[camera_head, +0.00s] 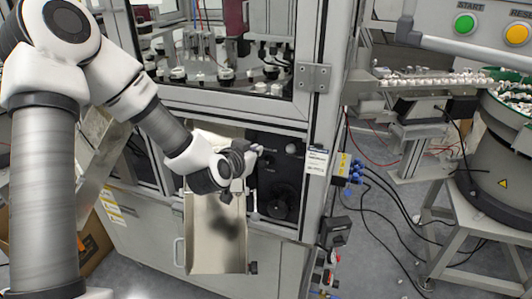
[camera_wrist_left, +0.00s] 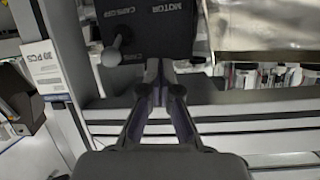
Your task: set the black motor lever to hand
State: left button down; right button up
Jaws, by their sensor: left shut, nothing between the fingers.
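My left gripper (camera_head: 257,150) reaches the black control panel (camera_head: 289,170) on the machine front. In the left wrist view its fingers (camera_wrist_left: 162,86) are together and empty, in front of the panel's edge (camera_wrist_left: 150,50). The word MOTOR shows on the panel above the fingertips, with smaller lettering lower down. A ball-ended grey lever (camera_wrist_left: 111,57) stands left of the fingertips, beside a label that seems to read CAMS. I cannot make out the black motor lever or its setting; the fingers may hide it. Contact with the panel cannot be told.
A metal chute (camera_head: 214,235) is below my left gripper. The machine's frame post (camera_head: 318,130) stands right of the panel. Blue connectors and cables (camera_head: 352,175) hang beyond it. A bowl feeder (camera_head: 495,150) stands at the far right.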

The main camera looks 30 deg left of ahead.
pick_arm(q)
jog(key=p, duration=0.2)
send_over(264, 162)
jog(key=w, duration=0.2)
notch_tip(264, 162, down, 3)
jog(key=shift+d+f, duration=0.1)
jog(key=f, duration=0.1)
jog(key=s+f, duration=0.1)
jog(key=shift+s+f+p, duration=0.3)
jog(key=shift+f+p, duration=0.05)
jog(key=shift+f, duration=0.05)
jog(key=shift+s+a+f, duration=0.2)
jog(key=shift+s+f, duration=0.05)
jog(key=shift+s, duration=0.1)
jog(key=shift+w+d, duration=0.1)
jog(key=shift+w, duration=0.05)
jog(key=shift+f, duration=0.15)
